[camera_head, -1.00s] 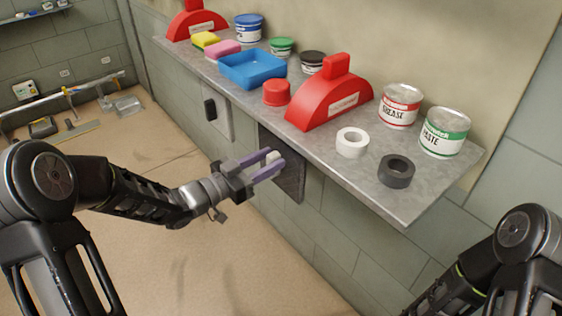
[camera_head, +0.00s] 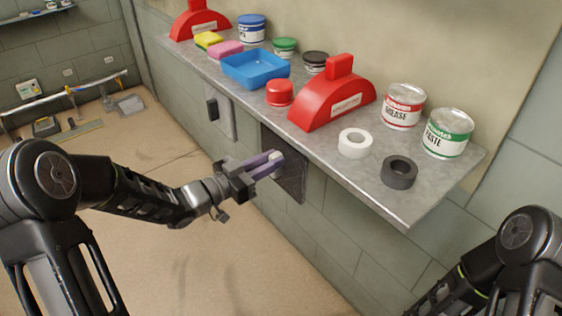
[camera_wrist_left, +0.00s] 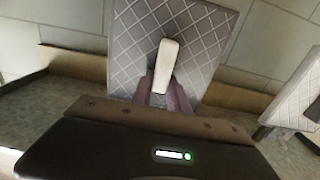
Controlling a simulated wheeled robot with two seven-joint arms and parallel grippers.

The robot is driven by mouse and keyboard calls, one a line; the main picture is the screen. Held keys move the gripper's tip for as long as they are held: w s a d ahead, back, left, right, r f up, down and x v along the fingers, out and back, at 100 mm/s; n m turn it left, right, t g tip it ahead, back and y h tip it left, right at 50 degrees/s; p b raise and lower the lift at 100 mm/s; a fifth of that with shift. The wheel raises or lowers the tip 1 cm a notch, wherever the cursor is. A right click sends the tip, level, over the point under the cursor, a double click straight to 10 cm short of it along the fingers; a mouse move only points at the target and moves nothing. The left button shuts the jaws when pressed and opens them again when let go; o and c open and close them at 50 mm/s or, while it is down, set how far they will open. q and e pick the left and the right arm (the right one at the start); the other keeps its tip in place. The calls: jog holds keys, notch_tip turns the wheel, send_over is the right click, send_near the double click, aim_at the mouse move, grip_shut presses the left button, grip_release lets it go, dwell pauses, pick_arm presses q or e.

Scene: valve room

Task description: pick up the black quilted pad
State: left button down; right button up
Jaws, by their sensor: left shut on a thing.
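The black quilted pad (camera_head: 291,181) is an upright square panel below the front edge of the shelf, against the wall. In the left wrist view the pad (camera_wrist_left: 205,42) shows a diamond stitch pattern and looks grey; a pale upright handle (camera_wrist_left: 167,62) stands out from its face. My left gripper (camera_head: 268,163) is shut on this handle, its purple fingers on either side of it. The fingers also show in the left wrist view (camera_wrist_left: 162,92), low on the handle. The fingers partly hide the pad in the head view. My right gripper is out of view.
The grey shelf (camera_head: 408,207) runs just above the pad, bearing red holders, cans, a blue tray (camera_head: 254,82) and tape rolls. Another panel with a dark handle (camera_head: 212,109) is on the wall to the left. Open floor (camera_head: 265,275) lies below.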

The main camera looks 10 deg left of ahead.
pick_arm(q)
jog(key=shift+r, duration=0.1)
jog(key=shift+r, duration=0.8)
jog(key=p+v, duration=0.1)
jog(key=v, duration=1.7)
jog(key=shift+f, duration=0.15)
